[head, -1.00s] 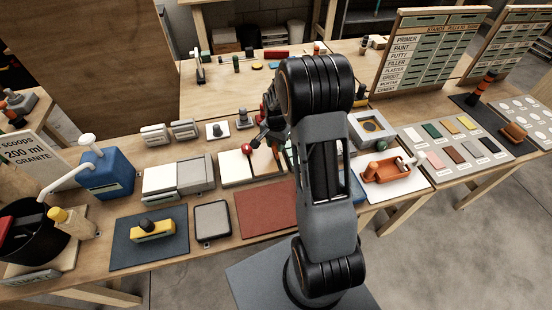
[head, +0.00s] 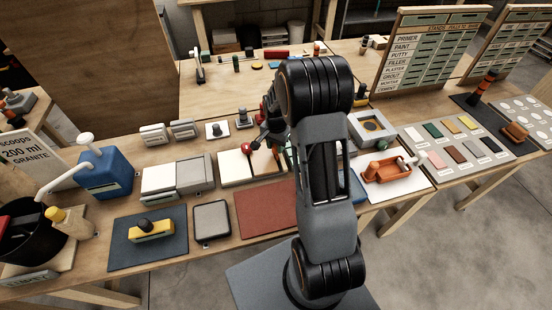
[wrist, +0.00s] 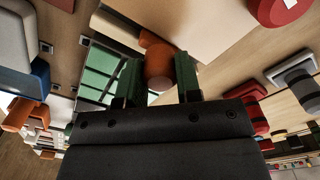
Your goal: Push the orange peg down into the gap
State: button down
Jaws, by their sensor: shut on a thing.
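The orange peg (wrist: 158,66) is between the two green fingertips of my gripper (wrist: 158,80) in the wrist view. My gripper is shut on it. In the head view my gripper (head: 270,142) is low over the pale boards on the bench, and the peg is mostly hidden behind the fingers and arm. A pale board (head: 235,167) lies at the left of the gripper, with a tan board (head: 262,166) beside it. I cannot tell the gap's exact place or whether the peg's lower end is in it.
A red knob (head: 247,149) stands close to the left of my gripper. A grey-and-white block (head: 178,178) is farther left. A red mat (head: 265,209) lies clear in front.

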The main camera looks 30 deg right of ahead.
jog(key=shift+f+b, duration=0.35)
jog(key=shift+f, duration=0.2)
dwell(0.4)
jog(key=c, duration=0.7)
grip_release()
notch_tip(320, 180, up, 14)
jog(key=shift+f+b, duration=0.1)
jog(key=shift+b, duration=0.2)
dwell(0.4)
jog(key=s+a+r+n+t, duration=0.1)
jog(key=s+a+n, duration=0.2)
jog(key=s, duration=0.3)
jog(key=s+a+r+n+t, duration=0.1)
jog(key=s+a+n, duration=0.3)
jog(key=s, duration=0.2)
jog(key=s+a+r+n+t, duration=0.2)
jog(key=s+a+n, duration=0.2)
jog(key=s, duration=0.2)
jog(key=shift+r, duration=0.1)
